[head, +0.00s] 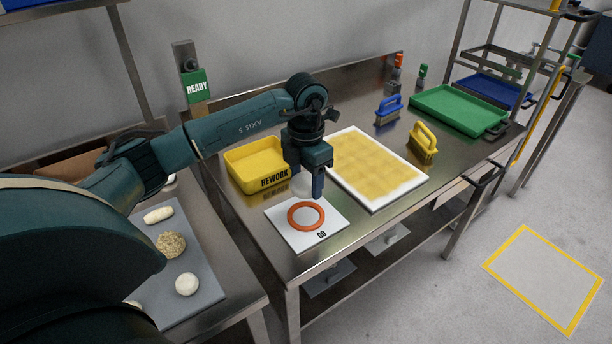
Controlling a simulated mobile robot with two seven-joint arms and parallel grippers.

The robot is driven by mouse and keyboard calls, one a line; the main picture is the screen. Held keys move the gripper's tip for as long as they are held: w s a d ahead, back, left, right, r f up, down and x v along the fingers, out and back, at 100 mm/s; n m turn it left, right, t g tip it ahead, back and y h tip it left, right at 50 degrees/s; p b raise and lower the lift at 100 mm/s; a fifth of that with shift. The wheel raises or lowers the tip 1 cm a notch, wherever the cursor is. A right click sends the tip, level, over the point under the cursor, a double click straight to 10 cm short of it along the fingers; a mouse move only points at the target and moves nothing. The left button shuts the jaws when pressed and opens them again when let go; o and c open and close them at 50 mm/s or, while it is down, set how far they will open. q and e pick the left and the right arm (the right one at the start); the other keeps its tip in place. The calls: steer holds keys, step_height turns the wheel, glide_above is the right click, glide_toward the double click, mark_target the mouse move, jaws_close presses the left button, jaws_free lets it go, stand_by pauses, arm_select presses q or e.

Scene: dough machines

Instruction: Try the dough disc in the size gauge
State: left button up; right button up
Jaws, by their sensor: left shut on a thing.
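The size gauge is a white plate (282,228) marked GO, with an orange ring (292,222) on it. It lies near the front left of the steel table. My left gripper (310,187) points down just behind the ring in the picture, above or near the plate's back edge. It is shut on a pale piece, apparently the dough disc (299,184), partly hidden by the gripper's finger. The inside of the ring looks plain and pale. I cannot tell the disc's exact height over the plate. My right gripper is not in view.
A yellow REWORK bin (242,170) stands left of the gripper. A white-edged board with a yellow surface (375,165) lies to the right. Brushes, blue (388,110) and yellow (423,145), and a green tray (460,108) are farther right. A grey board (206,262) holds dough pieces.

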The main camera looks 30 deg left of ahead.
mark_target(306, 181)
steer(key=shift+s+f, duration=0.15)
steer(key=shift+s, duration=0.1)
arm_select(q)
steer(key=shift+f, duration=0.25)
step_height(306, 181, down, 3)
steer(key=shift+r+b, duration=0.2)
steer(key=shift+b, duration=1.05)
step_height(306, 181, down, 2)
steer(key=shift+f+b, duration=0.15)
steer(key=shift+b, duration=0.65)
steer(key=shift+f+b, duration=0.5)
steer(key=shift+f, duration=0.2)
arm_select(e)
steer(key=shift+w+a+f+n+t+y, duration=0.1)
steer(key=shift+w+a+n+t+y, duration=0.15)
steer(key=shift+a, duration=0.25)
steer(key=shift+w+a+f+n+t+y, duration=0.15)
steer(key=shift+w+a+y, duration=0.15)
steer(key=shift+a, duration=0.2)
arm_select(q)
steer(key=shift+f, duration=0.1)
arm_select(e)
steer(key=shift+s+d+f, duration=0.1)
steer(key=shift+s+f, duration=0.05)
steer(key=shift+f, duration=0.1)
arm_select(q)
steer(key=shift+f+b, duration=0.65)
steer(key=shift+f, duration=0.2)
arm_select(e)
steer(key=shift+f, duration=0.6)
